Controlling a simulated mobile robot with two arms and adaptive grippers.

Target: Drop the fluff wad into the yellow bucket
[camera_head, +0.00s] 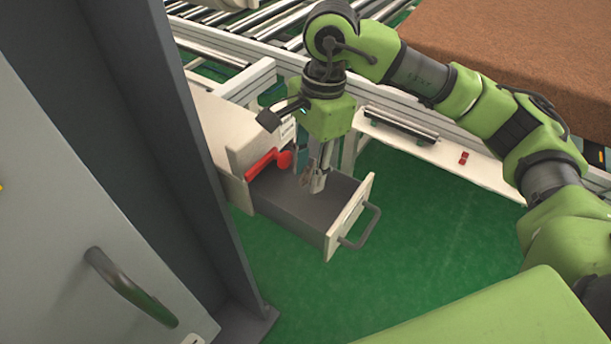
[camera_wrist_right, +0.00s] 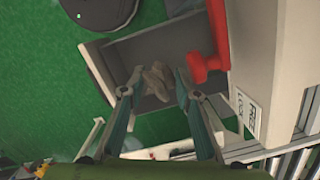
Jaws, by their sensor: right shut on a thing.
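My right gripper (camera_head: 315,183) reaches down into the open drawer (camera_head: 345,215) from above. It is shut on the fluff wad (camera_head: 305,177), a small grey-brown crumpled lump. In the right wrist view the wad (camera_wrist_right: 155,80) shows between the two fingers of the gripper (camera_wrist_right: 157,82), over the grey drawer floor. I cannot tell whether the wad touches the drawer floor. The yellow bucket does not show in either view. My left gripper is not in view.
A red object (camera_head: 284,159) is at the back of the drawer, beside the gripper. A grey cabinet door with a dark handle (camera_head: 130,288) stands at left. A roller conveyor (camera_head: 270,18) runs behind, and a brown mattress (camera_head: 530,45) lies at right. Green floor (camera_head: 420,235) is clear.

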